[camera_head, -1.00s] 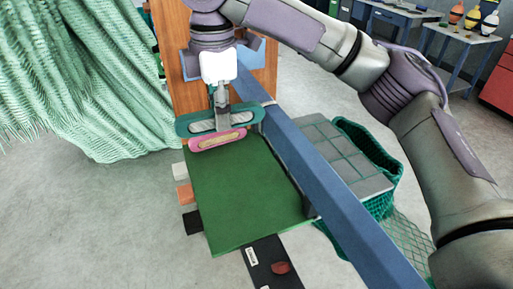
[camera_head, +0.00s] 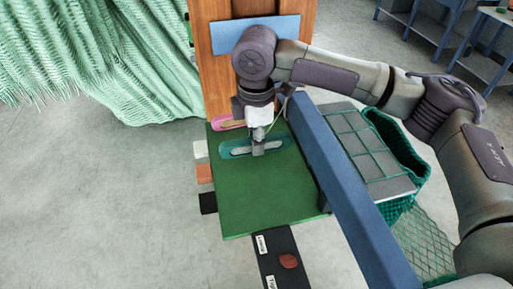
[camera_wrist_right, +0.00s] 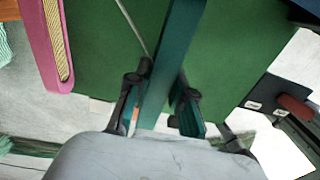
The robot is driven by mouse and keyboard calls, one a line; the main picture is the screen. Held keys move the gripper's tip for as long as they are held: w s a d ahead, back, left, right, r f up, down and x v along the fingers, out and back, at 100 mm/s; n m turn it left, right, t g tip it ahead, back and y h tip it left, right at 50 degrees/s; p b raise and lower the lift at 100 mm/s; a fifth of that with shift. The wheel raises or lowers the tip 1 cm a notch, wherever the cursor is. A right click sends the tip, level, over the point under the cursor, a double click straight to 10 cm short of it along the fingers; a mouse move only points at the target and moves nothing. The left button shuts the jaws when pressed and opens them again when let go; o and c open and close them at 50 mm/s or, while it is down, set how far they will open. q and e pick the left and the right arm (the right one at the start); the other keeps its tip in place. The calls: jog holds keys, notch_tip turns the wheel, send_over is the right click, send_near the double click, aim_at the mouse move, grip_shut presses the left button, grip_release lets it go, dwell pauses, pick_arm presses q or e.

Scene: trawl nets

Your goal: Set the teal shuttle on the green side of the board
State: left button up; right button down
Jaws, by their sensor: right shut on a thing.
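The teal shuttle (camera_head: 228,152) is over the back part of the green board (camera_head: 260,205), in front of the pink shuttle. My right gripper (camera_head: 259,149) is shut on its middle from above. In the right wrist view, the fingers (camera_wrist_right: 160,100) straddle the teal shuttle (camera_wrist_right: 178,55), which is seen edge-on against the green. I cannot tell whether it touches the board. The pink shuttle (camera_head: 226,122) lies at the board's back left edge. It also shows at upper left in the wrist view (camera_wrist_right: 47,40). My left gripper is out of view.
A blue beam (camera_head: 345,185) runs along the board's right side. Beyond it stands a crate with green netting (camera_head: 405,190). A wooden panel (camera_head: 216,75) rises behind the board. A dark labelled strip (camera_head: 270,250) bears a red item (camera_head: 289,261). The board's front is clear.

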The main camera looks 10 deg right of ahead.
jog(key=shift+f, duration=0.4)
notch_tip(320, 180, down, 2)
jog(key=shift+f+p, duration=0.2)
jog(key=shift+p, duration=0.2)
pick_arm(q)
jog(key=shift+s+a+r, duration=0.2)
jog(key=shift+s, duration=0.25)
jog(key=shift+s+a+r, duration=0.15)
jog(key=shift+s+r, duration=0.05)
jog(key=shift+s, duration=0.25)
pick_arm(e)
jog(key=shift+f, duration=0.3)
jog(key=c, duration=1)
grip_release()
jog(key=shift+f, duration=0.1)
pick_arm(q)
jog(key=shift+w, duration=0.15)
notch_tip(320, 180, down, 3)
jog(key=b, duration=0.2)
jog(key=shift+w+r+b, duration=0.1)
jog(key=shift+b, duration=0.3)
pick_arm(e)
notch_tip(320, 180, up, 12)
jog(key=shift+r, duration=0.15)
pick_arm(q)
jog(key=shift+a, duration=0.1)
